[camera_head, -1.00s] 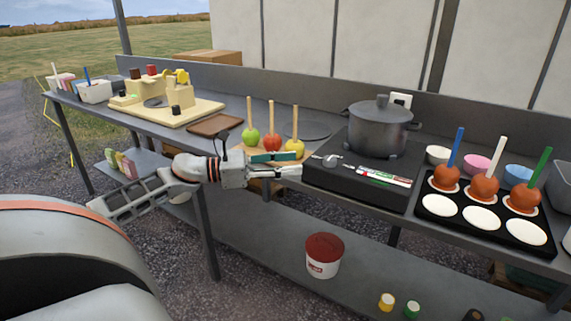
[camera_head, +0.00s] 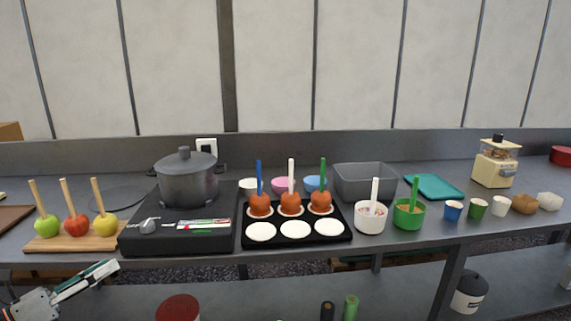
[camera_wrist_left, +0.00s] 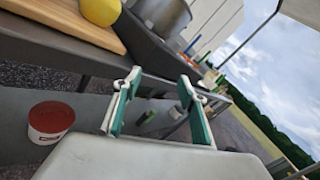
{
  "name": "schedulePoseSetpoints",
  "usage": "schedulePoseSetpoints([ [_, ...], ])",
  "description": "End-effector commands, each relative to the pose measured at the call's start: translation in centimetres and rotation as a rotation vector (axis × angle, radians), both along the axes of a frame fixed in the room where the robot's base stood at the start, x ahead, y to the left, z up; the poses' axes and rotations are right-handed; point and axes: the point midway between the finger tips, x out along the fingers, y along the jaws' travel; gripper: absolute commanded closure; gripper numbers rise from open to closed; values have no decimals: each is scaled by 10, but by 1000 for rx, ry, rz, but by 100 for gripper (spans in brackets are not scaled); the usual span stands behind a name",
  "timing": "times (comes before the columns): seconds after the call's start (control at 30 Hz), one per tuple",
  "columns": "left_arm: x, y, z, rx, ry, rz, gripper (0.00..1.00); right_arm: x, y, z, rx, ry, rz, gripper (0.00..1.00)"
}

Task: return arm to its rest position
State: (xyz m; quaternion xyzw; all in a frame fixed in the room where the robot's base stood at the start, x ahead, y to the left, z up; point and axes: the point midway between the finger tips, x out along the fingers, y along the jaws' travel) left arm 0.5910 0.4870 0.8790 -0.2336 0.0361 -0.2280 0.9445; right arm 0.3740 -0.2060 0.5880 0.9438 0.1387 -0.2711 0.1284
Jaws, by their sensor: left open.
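My left gripper (camera_head: 88,281) is at the lower left of the head view, in front of the table's front edge and below the tabletop. Only the gripper and a short piece of my arm show there; the rest is cut off by the picture's edge. In the left wrist view the two green-padded fingers of my left gripper (camera_wrist_left: 157,103) stand apart with nothing between them. My right gripper and right arm are not in view.
The wooden board (camera_head: 82,241) with apples on sticks is above my left gripper. The black burner (camera_head: 178,240) carries a grey pot (camera_head: 187,178). A black tray (camera_head: 297,239) holds coated apples. A bucket with a red lid (camera_head: 178,308) stands on the lower shelf.

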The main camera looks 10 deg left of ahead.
Motion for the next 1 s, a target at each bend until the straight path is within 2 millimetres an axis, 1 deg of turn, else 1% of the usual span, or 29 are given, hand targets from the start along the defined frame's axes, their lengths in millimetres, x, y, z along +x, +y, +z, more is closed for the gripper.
schedulePoseSetpoints([
  [0.03, -10, -8, -11, -158, 62, 40, 58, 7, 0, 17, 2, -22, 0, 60],
  [0.07, -16, -13, -24, -260, 110, 67, 58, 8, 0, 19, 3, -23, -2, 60],
  [0.1, -24, -21, -43, -404, 180, 106, 58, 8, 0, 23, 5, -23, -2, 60],
  [0.17, -40, -36, -75, -631, 292, 169, 58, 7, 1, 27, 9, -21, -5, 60],
  [0.2, -52, -49, -96, -783, 367, 214, 58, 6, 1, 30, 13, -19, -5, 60],
  [0.27, -72, -70, -127, -1001, 477, 280, 58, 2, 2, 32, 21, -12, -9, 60],
  [0.3, -86, -85, -146, -1134, 545, 324, 58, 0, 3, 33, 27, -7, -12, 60],
  [0.37, -107, -111, -172, -1327, 642, 392, 58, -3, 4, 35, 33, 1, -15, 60],
  [0.4, -122, -129, -187, -1449, 705, 437, 58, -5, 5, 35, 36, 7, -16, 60],
  [0.47, -145, -157, -207, -1621, 793, 506, 58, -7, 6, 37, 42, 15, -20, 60],
  [0.5, -159, -176, -218, -1726, 846, 552, 58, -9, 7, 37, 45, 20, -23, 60],
  [0.6, -192, -220, -238, -1948, 959, 656, 58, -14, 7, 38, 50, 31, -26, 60],
  [0.7, -216, -254, -249, -2106, 1041, 739, 58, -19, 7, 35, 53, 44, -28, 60],
  [0.73, -222, -262, -251, -2140, 1058, 760, 58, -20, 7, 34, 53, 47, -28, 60],
  [0.8, -232, -275, -255, -2199, 1088, 796, 58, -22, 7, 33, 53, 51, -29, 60],
  [0.87, -236, -283, -256, -2230, 1104, 813, 58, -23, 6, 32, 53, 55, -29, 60],
  [1.0, -239, -286, -258, -2248, 1113, 826, 58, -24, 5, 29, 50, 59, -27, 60],
])
